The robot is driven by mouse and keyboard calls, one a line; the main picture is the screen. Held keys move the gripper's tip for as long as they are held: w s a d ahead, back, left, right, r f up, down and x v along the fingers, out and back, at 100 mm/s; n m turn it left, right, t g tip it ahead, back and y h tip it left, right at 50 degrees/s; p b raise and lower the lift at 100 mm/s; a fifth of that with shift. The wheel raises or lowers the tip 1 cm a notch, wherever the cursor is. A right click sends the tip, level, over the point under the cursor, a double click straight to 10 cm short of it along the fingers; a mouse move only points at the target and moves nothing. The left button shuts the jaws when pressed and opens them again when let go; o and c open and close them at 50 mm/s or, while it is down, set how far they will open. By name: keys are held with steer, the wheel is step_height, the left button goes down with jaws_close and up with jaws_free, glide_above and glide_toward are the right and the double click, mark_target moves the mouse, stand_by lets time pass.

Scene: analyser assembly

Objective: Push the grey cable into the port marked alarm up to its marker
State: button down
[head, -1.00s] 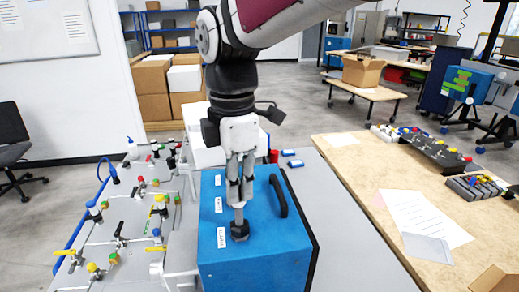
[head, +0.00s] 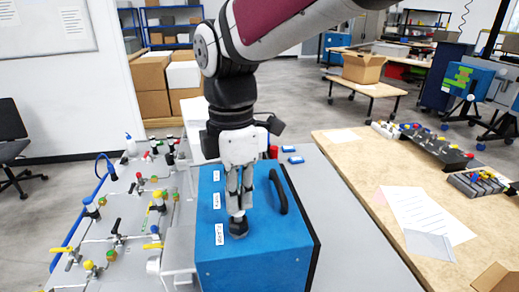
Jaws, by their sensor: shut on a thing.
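The blue analyser box (head: 272,248) stands on the grey bench in front of me. Three white labels run down the left of its top; their print is too small to read. A dark round port fitting (head: 238,229) stands on the top beside the nearest label (head: 219,234). My gripper (head: 239,206) points straight down over this fitting, shut on the grey cable (head: 238,214). Only a short light-grey piece shows between the fingertips and the fitting. The cable's lower end and its marker cannot be made out. The fingertips are just above the fitting.
A black handle (head: 278,192) rises from the box top, close to the right of my gripper. A panel of valves and pipes (head: 125,250) lies left of the box. The bench right of the box (head: 345,235) is clear. A wooden table (head: 375,170) stands farther right.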

steer(key=shift+f, duration=0.6)
steer(key=c, duration=1.6)
jaws_free()
steer(key=shift+o, duration=0.2)
steer(key=shift+r, duration=0.1)
steer(key=shift+r+p, duration=1.6)
steer(key=shift+r, duration=1.8)
